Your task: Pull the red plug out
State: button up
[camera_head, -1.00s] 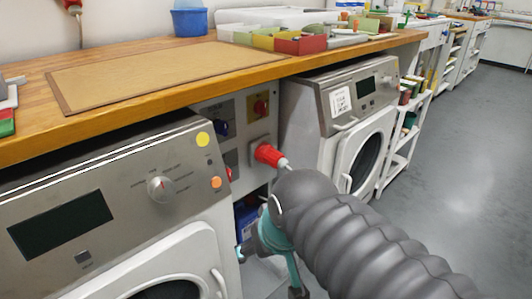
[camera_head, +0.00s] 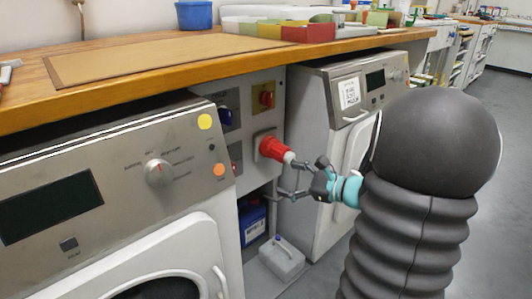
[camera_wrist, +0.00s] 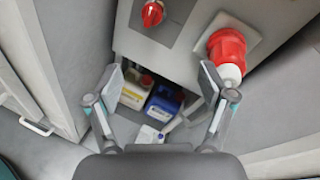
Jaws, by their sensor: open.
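The red plug (camera_head: 272,147) sits in a socket on the grey panel between the two machines. It sticks out toward the right, with a pale end facing my gripper. My gripper (camera_head: 290,178) is open and empty, just right of and below the plug. In the wrist view my open fingers (camera_wrist: 160,82) spread around empty space. There the red plug (camera_wrist: 228,48) is at the upper right, above the right fingertip and outside the gap. I cannot tell whether the upper finger touches the plug's end.
A red rotary switch (camera_head: 266,98) is above the plug on the panel. A blue container (camera_head: 252,222) and a grey-white canister (camera_head: 282,258) stand below. Machines flank the gap, with the left machine (camera_head: 150,165) close by. The wooden worktop (camera_head: 215,68) overhangs it.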

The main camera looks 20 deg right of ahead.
aim_at(293, 159)
jog(key=w+d+f+m+t+h, duration=0.1)
jog(key=w+d+m+t+h, duration=0.25)
jog(key=d, duration=0.55)
jog(key=shift+m+y, duration=0.35)
jog(key=shift+m, duration=0.3)
jog(key=x, duration=0.6)
jog(key=b+x, duration=0.1)
jog(key=x, duration=0.5)
jog(key=shift+s+a, duration=0.1)
jog(key=shift+a, duration=0.1)
grip_shut()
jog(key=v, duration=0.4)
jog(key=shift+s+f+b, duration=0.1)
jog(key=shift+s+b, duration=0.15)
jog(key=shift+b, duration=0.1)
grip_release()
